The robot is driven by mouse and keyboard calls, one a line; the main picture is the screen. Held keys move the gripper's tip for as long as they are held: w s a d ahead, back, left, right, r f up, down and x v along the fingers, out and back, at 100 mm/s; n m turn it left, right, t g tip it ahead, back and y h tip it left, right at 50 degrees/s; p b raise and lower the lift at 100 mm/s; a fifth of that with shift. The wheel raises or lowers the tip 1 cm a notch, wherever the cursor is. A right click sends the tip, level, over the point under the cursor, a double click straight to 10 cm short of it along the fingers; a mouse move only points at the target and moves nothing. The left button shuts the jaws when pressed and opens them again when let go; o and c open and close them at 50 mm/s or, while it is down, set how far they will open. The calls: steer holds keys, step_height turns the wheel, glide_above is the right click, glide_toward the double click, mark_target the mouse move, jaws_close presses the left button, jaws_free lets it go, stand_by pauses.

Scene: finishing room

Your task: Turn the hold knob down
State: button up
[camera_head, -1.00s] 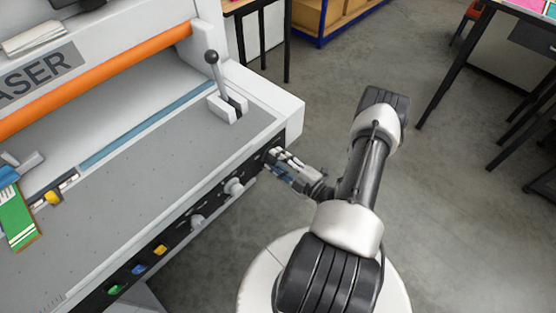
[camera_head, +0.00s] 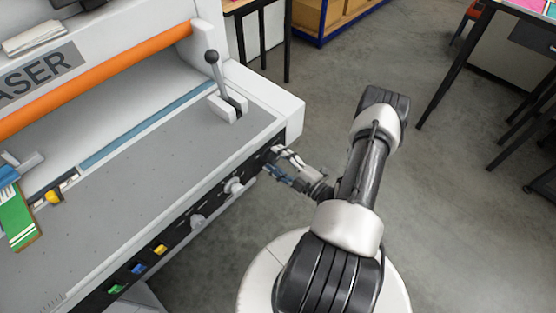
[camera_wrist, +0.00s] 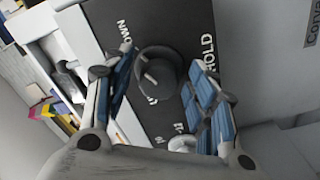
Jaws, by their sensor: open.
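The hold knob (camera_wrist: 158,75) is a dark round knob with a light pointer mark, on a black panel (camera_wrist: 165,25) in the wrist view. White lettering "HOLD" and a partly hidden "...OWN" stand beside it. My gripper (camera_wrist: 162,90) is open, with one blue-padded finger on each side of the knob. I cannot tell whether either finger touches it. In the head view my gripper (camera_head: 273,160) is at the right end of the machine's front panel, and the knob is hidden there.
Two pale knobs (camera_head: 234,187) (camera_head: 197,221) sit further left along the front panel. Blue, yellow and green buttons (camera_head: 138,268) are beyond them. A lever (camera_head: 215,75) stands on the machine's top (camera_head: 150,165).

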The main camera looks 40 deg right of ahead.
steer(key=s+d, duration=0.1)
steer(key=s, duration=1.1)
stand_by(0.5)
steer(key=w+a+r+n+g+y, duration=0.3)
steer(key=a+r+n+g+y, duration=0.35)
steer(key=n, duration=0.85)
steer(key=w+a+r+n+g+y, duration=0.2)
steer(key=a+r+n+g+y, duration=0.2)
steer(key=a+r+n+g, duration=0.55)
steer(key=s+a+r+n+t+h, duration=0.1)
steer(key=s+a+r+n+h, duration=0.1)
steer(key=r+n, duration=0.4)
steer(key=s+a+r+n+t+h, duration=0.1)
steer(key=s+a+r+n+h, duration=0.2)
steer(key=n, duration=1.4)
steer(key=s+a+r+n+h, duration=0.2)
steer(key=a+r+n+h, duration=0.2)
steer(key=n, duration=0.7)
step_height(320, 180, up, 5)
steer(key=h, duration=0.2)
steer(key=shift+s+n+t+h, duration=0.3)
steer(key=shift+n+t+h, duration=0.05)
steer(key=shift+t, duration=0.05)
